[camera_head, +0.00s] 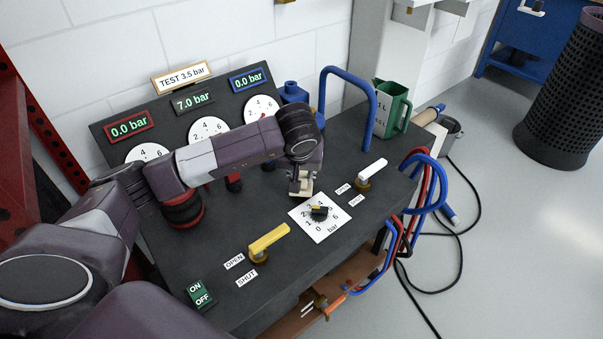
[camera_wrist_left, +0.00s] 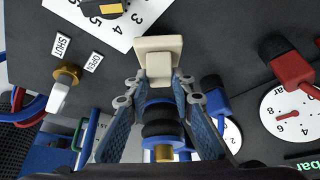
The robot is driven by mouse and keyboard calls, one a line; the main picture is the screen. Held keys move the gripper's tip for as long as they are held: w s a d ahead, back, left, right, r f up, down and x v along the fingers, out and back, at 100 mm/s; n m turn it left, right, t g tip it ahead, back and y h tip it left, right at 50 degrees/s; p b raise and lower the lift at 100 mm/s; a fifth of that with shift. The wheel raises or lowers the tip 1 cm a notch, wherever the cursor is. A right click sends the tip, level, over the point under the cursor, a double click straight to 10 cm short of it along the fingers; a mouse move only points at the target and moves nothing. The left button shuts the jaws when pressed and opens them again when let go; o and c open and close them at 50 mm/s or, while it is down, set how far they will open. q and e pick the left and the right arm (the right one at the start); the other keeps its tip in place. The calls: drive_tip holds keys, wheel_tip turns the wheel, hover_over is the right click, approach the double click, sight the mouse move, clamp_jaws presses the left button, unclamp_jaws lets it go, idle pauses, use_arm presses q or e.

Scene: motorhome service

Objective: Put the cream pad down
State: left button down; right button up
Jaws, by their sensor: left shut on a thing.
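The cream pad (camera_wrist_left: 159,45) is a small pale block with a wider square end. My left gripper (camera_wrist_left: 157,90) has its two fingertips shut on it in the left wrist view. In the head view the left gripper (camera_head: 303,181) hangs fingers-down over the dark bench top (camera_head: 340,145), with the cream pad (camera_head: 299,192) at its tips. The pad is just behind the white dial plate (camera_head: 325,229) with its black and yellow knob. I cannot tell whether the pad touches the bench. My right gripper is not in view.
A yellow-handled valve (camera_head: 268,241) and a white-handled valve (camera_head: 371,173) flank the dial plate. A blue bent pipe (camera_head: 369,110) and a green jug (camera_head: 391,108) stand at the right. The gauge panel (camera_head: 105,137) rises behind. Bare bench lies left of the yellow handle.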

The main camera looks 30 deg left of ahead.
use_arm(q)
drive_tip(key=shift+f, duration=0.1)
drive_tip(key=c, duration=1.7)
unclamp_jaws()
